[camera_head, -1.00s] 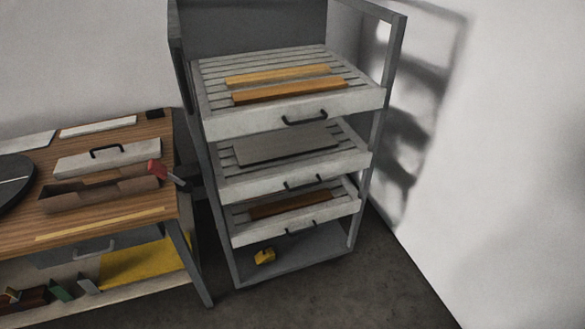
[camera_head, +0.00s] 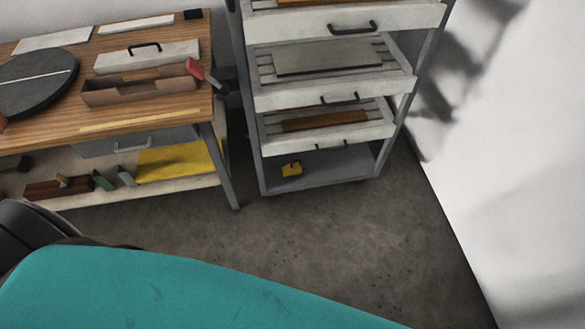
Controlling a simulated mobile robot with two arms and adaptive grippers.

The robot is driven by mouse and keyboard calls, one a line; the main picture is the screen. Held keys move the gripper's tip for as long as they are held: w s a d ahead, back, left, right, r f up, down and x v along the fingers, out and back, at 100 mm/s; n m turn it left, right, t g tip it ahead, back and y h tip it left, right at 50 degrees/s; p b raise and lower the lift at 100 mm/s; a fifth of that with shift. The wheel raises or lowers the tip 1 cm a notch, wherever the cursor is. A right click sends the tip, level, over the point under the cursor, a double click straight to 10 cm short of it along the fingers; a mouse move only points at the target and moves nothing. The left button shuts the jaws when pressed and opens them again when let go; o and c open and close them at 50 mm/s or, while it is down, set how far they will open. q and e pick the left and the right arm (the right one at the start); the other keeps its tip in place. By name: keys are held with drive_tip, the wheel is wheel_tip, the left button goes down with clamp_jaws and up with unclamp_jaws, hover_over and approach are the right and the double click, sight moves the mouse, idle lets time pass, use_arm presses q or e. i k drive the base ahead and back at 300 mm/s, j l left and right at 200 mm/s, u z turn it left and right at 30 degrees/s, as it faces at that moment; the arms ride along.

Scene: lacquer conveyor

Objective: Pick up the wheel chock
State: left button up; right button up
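A small yellow block, which looks like the wheel chock (camera_head: 291,169), sits on the bottom shelf (camera_head: 325,174) of the grey rack, left of the shelf's middle and below the lowest drawer. It is small in the view, so its exact shape is hard to tell. Neither of my grippers shows in the head view.
The rack (camera_head: 249,104) holds white pull-out drawers with black handles above the shelf. A wooden workbench (camera_head: 128,112) with a lower shelf stands to its left. A teal surface (camera_head: 180,290) fills the lower front. Bare floor (camera_head: 350,235) lies before the rack; a white wall is at right.

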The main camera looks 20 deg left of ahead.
sight(294, 168)
drive_tip(key=i+l+u, duration=0.3)
drive_tip(key=i+l, duration=0.3)
drive_tip(key=i, duration=0.15)
drive_tip(key=i+l+u, duration=0.3)
drive_tip(key=i+l, duration=0.45)
